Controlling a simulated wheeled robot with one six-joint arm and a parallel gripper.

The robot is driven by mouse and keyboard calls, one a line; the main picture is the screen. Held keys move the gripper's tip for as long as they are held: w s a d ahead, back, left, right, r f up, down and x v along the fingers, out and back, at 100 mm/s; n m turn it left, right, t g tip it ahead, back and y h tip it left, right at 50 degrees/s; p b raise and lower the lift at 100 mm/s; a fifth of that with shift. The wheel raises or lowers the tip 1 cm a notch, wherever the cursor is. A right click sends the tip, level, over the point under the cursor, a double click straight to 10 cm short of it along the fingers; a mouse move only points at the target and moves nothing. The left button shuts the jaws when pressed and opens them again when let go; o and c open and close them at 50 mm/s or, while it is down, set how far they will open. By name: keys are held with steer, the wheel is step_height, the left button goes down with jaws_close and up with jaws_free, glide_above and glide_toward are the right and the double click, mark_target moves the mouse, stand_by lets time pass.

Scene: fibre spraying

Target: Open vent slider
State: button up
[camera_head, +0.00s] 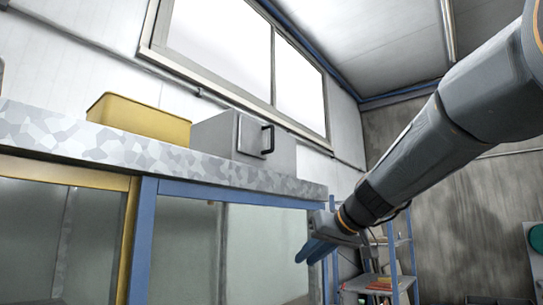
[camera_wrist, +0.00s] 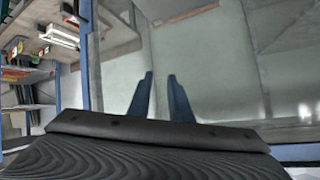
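My gripper (camera_head: 316,250) hangs at the lower middle of the head view, in front of the right end of the glass-fronted cabinet (camera_head: 180,240). In the wrist view its two blue fingers (camera_wrist: 160,78) stand apart with nothing between them, so it is open and empty. Beyond the fingers is a pale, glassy panel (camera_wrist: 210,60); I cannot tell how far off it is. I cannot make out a vent slider for certain in either view.
A speckled counter (camera_head: 100,145) tops the cabinet, bearing a yellow bin (camera_head: 140,120) and a grey box (camera_head: 213,135) with a black handle (camera_head: 267,139). Blue posts (camera_head: 143,245) frame the cabinet. A shelf rack (camera_head: 402,262) stands behind my gripper. Cluttered shelves (camera_wrist: 35,50) show at the wrist view's left.

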step_height(320, 180, up, 19)
steer(key=a+n+t+y+p, duration=0.1)
steer(key=a+n+t+y, duration=0.1)
steer(key=y, duration=0.1)
steer(key=n+t+y+p, duration=0.2)
steer(key=n, duration=0.1)
glide_toward(272, 146)
step_height(272, 146, up, 3)
steer(key=w+a, duration=0.2)
steer(key=w, duration=0.1)
steer(key=shift+r+p+x, duration=0.2)
steer(key=shift+p+x, duration=1.5)
steer(key=shift+x, duration=1.75)
steer(key=shift+c, duration=0.2)
jaws_close()
